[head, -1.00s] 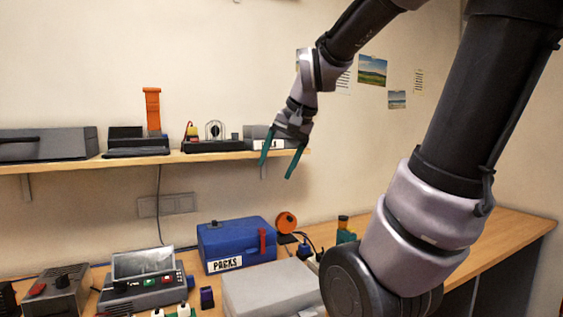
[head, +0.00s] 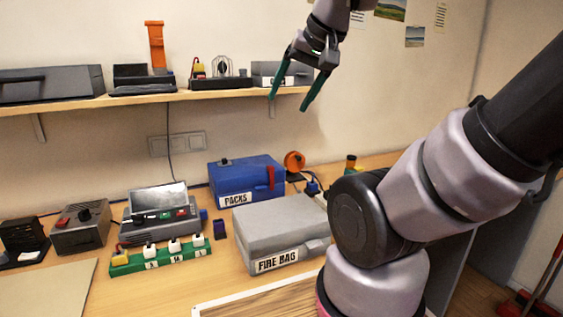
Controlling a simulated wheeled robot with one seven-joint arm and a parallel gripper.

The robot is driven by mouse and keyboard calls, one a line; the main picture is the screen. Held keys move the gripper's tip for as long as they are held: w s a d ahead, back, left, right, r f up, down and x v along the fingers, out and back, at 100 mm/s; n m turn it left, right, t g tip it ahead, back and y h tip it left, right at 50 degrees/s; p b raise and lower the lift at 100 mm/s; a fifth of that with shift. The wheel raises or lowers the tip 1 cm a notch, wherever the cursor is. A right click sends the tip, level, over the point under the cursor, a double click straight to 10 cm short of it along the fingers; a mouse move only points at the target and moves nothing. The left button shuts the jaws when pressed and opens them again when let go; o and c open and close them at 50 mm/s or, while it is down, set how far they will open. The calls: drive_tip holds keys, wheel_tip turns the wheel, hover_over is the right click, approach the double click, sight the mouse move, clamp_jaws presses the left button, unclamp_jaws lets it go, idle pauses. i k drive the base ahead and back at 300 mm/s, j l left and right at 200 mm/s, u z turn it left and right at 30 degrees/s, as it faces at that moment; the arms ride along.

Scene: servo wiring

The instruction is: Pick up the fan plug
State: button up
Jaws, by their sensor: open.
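A green power strip (head: 160,259) lies on the bench at the lower left. It holds a yellow plug (head: 121,257) at its left end and several white plugs (head: 174,246) along it. Small letter labels sit below the white plugs, too small to read surely. I cannot tell which plug is the fan's. My gripper (head: 287,104) is open and empty, its teal fingers pointing down in front of the wall near the shelf's right end. It is high above the bench, far from the strip and up to its right.
A grey FIRE BAG case (head: 278,229) and a blue PACKS box (head: 245,178) stand right of the strip. Behind the strip is a grey device with a tilted screen (head: 158,199). A loaded shelf (head: 130,103) runs along the wall. A wood-grained board (head: 255,296) lies in front.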

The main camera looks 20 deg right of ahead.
sight(311, 185)
drive_tip(key=k+l+u, duration=0.1)
drive_tip(key=l+u, duration=0.35)
drive_tip(key=l, duration=1.2)
